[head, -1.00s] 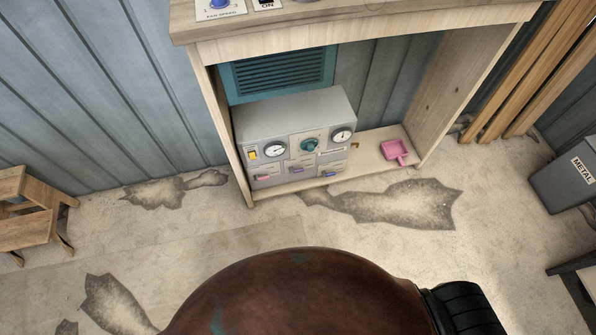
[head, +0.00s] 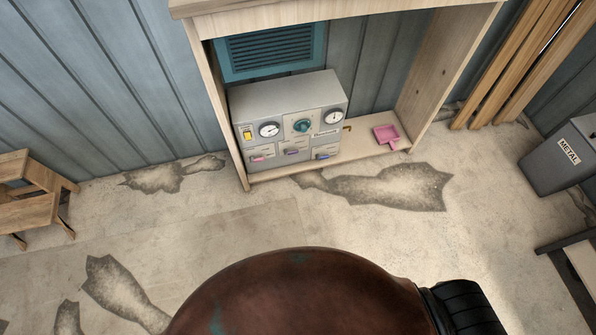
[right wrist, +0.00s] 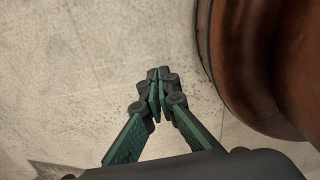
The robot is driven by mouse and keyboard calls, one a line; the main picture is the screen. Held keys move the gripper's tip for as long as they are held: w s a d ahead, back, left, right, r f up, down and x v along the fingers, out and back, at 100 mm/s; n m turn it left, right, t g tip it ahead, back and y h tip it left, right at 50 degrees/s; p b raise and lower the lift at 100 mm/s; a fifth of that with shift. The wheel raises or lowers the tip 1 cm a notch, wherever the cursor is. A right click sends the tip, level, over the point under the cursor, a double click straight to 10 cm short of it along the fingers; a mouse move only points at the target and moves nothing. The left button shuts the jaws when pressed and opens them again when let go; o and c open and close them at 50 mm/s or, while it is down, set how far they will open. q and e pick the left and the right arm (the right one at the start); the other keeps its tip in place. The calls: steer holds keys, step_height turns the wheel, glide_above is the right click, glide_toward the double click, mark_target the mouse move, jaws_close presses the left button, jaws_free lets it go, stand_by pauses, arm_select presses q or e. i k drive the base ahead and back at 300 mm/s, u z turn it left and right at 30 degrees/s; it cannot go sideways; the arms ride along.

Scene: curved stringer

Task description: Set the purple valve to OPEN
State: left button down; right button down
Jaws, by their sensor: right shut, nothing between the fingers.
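A grey control box (head: 285,97) stands on the low shelf inside a wooden bench, in the head view. Its front has a row of small coloured levers: a pink one (head: 258,159), a purple one (head: 292,153) in the middle and a blue one (head: 322,156) at right. The purple lever looks roughly level; its label is too small to read. My right gripper (right wrist: 160,78) is shut and empty in the right wrist view, above the bare floor beside my reddish-brown body. My left gripper is in neither view.
The box also carries two gauges (head: 269,129), a teal knob (head: 303,126) and a yellow switch (head: 247,134). A pink dustpan (head: 388,136) lies right of it. A wooden step stool (head: 32,197) stands left, a METAL bin (head: 565,157) right. The floor before the bench is clear.

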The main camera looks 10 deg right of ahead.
mark_target(286, 153)
steer(key=k, duration=0.95)
steer(key=u, duration=0.4)
steer(key=i, duration=0.4)
steer(key=u, duration=0.9)
steer(key=i, duration=1.3)
steer(key=z, duration=1)
steer(key=i, duration=0.3)
steer(key=z, duration=0.4)
